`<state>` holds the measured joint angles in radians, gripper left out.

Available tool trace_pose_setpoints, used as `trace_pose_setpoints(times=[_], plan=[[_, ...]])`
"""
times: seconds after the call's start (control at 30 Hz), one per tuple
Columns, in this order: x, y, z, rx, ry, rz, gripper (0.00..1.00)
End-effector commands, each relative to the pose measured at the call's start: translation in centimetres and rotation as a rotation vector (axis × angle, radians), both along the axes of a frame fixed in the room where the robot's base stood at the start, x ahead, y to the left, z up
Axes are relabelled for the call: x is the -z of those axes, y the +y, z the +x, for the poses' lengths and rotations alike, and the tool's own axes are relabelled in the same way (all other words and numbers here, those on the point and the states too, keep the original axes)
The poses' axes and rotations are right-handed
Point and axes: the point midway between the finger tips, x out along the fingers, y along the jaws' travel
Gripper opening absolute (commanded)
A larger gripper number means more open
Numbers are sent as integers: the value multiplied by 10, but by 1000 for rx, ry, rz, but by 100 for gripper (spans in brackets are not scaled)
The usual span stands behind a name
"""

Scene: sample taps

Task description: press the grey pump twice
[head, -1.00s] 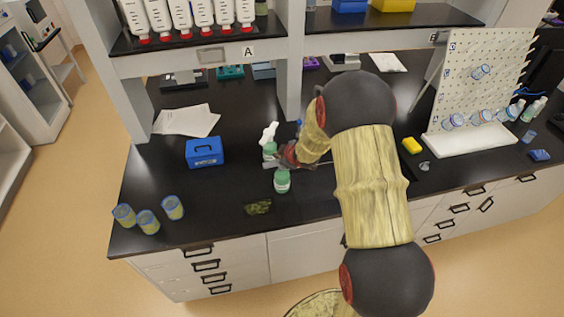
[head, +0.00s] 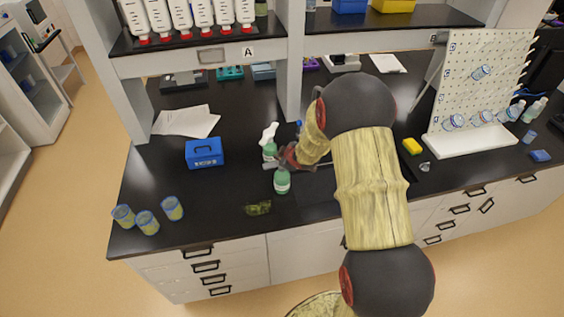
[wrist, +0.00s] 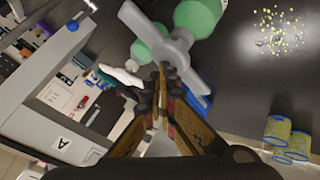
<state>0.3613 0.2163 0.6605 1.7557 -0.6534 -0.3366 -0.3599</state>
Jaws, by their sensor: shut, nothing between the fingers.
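Two green bottles stand close together on the black bench. The front bottle (head: 282,181) also shows at the top of the wrist view (wrist: 197,14). The rear bottle (head: 269,150) has a white pump (head: 268,132), seen in the wrist view (wrist: 121,75). The grey pump (wrist: 172,43), with long arms, spans between the bottles in the wrist view and seems to top the front one. My gripper (wrist: 160,72) is shut and empty, its tips at the grey pump's head. I cannot tell whether they touch. In the head view my gripper (head: 282,160) partly hides the pump.
A blue box (head: 204,153) stands left of the bottles. Several yellow-blue cups (head: 147,222) stand at the bench's front left. A greenish patch of bits (head: 257,208) lies in front. A shelf post (head: 290,80) rises behind. A white pegboard (head: 480,90) stands right.

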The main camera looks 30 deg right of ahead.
Motion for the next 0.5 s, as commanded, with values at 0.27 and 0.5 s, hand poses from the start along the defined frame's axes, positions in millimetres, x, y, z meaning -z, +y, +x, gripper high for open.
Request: trace_pose_setpoints(times=[0.27, 0.5], plan=[[4, 0, 0, 0, 1, 0, 0], [7, 0, -1, 0, 1, 0, 0]])
